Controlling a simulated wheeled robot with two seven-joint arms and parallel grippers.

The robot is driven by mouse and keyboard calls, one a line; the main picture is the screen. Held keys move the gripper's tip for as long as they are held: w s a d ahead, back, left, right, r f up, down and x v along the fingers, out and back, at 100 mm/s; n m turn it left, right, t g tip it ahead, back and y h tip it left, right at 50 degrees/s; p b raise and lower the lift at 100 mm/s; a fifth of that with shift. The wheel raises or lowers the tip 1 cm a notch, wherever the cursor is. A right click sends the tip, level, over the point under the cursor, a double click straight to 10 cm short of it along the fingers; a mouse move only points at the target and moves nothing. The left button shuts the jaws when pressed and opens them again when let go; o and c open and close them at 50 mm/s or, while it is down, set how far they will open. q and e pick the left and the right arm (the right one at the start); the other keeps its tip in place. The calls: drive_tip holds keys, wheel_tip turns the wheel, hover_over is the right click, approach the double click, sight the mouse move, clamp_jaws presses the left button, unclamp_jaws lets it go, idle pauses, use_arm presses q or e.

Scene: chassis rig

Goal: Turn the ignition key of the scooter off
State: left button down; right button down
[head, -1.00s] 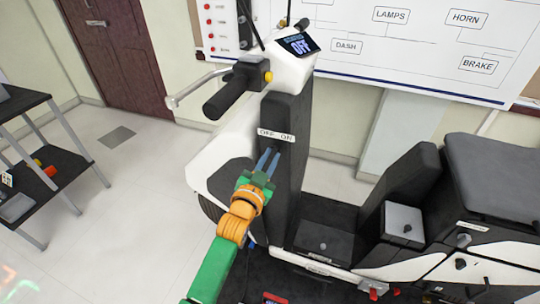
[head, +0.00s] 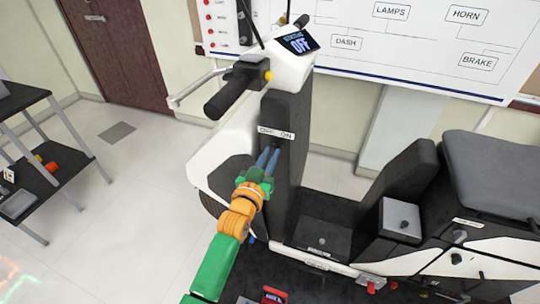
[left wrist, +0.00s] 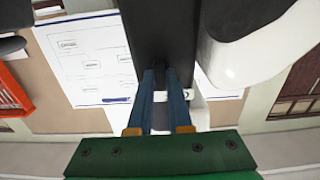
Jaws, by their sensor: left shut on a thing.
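The white and black scooter (head: 283,130) stands upright in the middle of the head view. A white label (head: 276,133) reading OFF and ON is on its black front column. My left gripper (head: 268,155) reaches the column just below this label, with its blue fingers shut on the ignition key. The key itself is hidden by the fingers. In the left wrist view the gripper's two fingers (left wrist: 160,78) point at the black column, close together. The dash display (head: 298,43) on top reads OFF. My right gripper is not in view.
A handlebar grip (head: 226,98) and brake lever stick out left above my arm. The seat (head: 500,180) and a grey box (head: 401,218) stand to the right. A dark shelf (head: 50,180) is at far left. The floor between is clear.

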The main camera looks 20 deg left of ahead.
use_arm(q)
drive_tip(key=c, duration=0.8)
unclamp_jaws()
drive_tip(key=shift+c, duration=0.2)
drive_tip(key=s, duration=0.7)
drive_tip(key=shift+b, duration=0.4)
drive_tip(key=shift+a, duration=0.15)
